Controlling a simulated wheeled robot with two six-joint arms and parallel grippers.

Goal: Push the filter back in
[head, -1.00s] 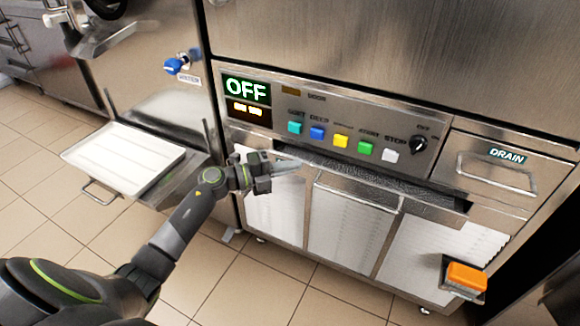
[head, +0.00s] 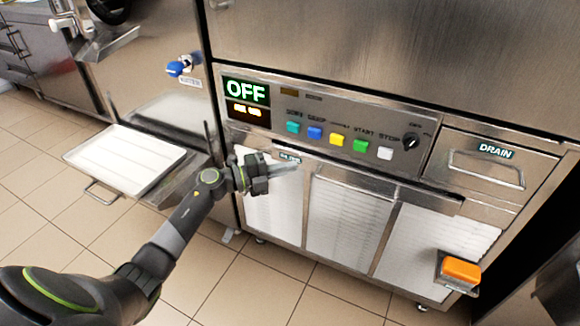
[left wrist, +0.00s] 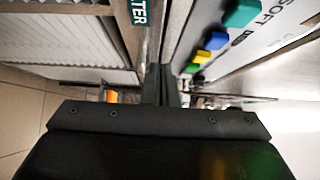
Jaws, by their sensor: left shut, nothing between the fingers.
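The filter (head: 289,157) is a long, low metal drawer front below the control panel, with a small label at its left end. It looks about flush with the machine, and no dark mesh shows above it. Part of its label shows in the left wrist view (left wrist: 138,14). My left gripper (head: 288,169) is shut and empty, just in front of the filter's left part. In the left wrist view its shut fingers (left wrist: 160,84) point along the machine front; I cannot tell if they touch the filter. My right gripper is not in view.
Coloured buttons (head: 337,140) and a black knob (head: 411,141) sit above the filter. A drain drawer (head: 487,165) is at the right, with an orange button box (head: 462,271) below. A white tray (head: 125,158) juts out at the left. The tiled floor in front is clear.

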